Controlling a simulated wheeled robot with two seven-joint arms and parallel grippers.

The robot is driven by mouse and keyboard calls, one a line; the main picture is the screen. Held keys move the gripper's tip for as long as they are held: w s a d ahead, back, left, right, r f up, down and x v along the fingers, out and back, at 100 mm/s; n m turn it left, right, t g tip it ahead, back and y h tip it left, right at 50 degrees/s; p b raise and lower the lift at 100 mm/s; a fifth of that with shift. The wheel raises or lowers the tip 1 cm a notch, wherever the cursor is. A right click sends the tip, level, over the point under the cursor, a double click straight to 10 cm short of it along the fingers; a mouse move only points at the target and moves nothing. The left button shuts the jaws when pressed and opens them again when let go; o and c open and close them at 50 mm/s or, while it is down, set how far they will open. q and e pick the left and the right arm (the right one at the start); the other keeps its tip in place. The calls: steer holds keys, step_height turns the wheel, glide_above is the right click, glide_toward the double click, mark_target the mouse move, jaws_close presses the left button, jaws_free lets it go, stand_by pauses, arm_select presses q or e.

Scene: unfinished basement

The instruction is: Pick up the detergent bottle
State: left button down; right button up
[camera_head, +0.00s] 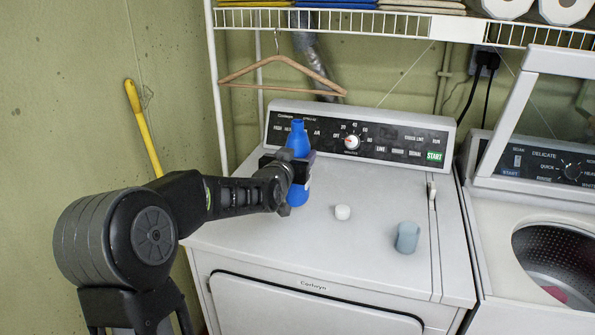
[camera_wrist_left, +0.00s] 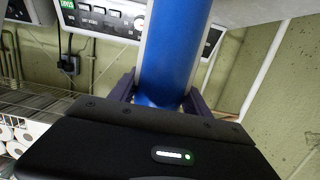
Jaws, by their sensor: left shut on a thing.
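The blue detergent bottle (camera_head: 298,140) is upright at the back left of the dryer top, in front of the control panel. My left gripper (camera_head: 297,172) is shut around its middle, with the bottle's neck showing above and its base below. In the left wrist view the blue bottle (camera_wrist_left: 172,60) stands between the two fingers of my left gripper (camera_wrist_left: 160,98). I cannot tell whether the bottle's base touches the dryer top. My right gripper is not in view.
The white dryer (camera_head: 330,240) carries a small white cap (camera_head: 342,212) and a grey-blue cup (camera_head: 407,237). An open washer (camera_head: 560,225) stands at right. A wooden hanger (camera_head: 283,75) hangs from the wire shelf (camera_head: 380,24) above the bottle. A yellow handle (camera_head: 143,125) leans on the left wall.

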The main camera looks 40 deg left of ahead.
mark_target(297, 136)
arm_select(q)
step_height(297, 136, up, 5)
stand_by(0.8)
